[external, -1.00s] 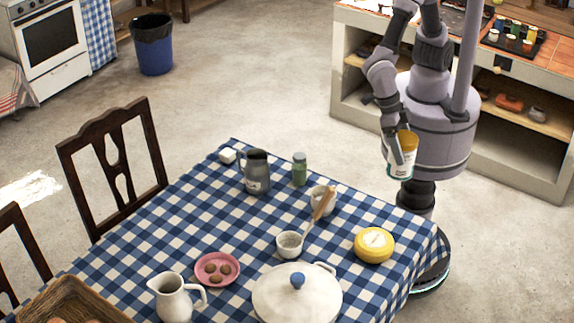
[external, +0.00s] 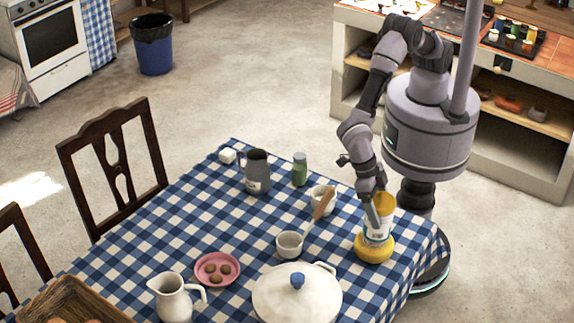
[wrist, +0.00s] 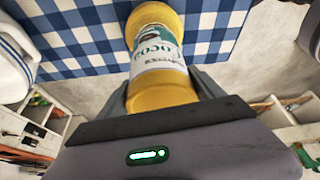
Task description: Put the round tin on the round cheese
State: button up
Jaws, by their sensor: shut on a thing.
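The round tin (external: 379,231), with a yellow top and a white and teal cocoa label, is upright in my gripper (external: 374,212). My gripper is shut on it from its sides. The tin is directly over the round yellow cheese (external: 374,252), which lies on the table near its right corner. The tin's lower end meets or almost meets the top of the cheese; I cannot tell whether they touch. In the wrist view the tin's label (wrist: 158,50) faces me, and yellow shows beyond it. The tin hides part of the cheese's top.
A white lidded pot (external: 297,300) stands close to the cheese's lower left. A small bowl (external: 289,245) and a white pot with a wooden utensil (external: 322,197) are to its left. The checked tablecloth (external: 408,237) is clear right of the cheese.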

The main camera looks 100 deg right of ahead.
jog(key=shift+f+b, duration=0.4)
jog(key=shift+f, duration=0.95)
jog(key=o, duration=1.8)
jog(key=shift+c, duration=0.2)
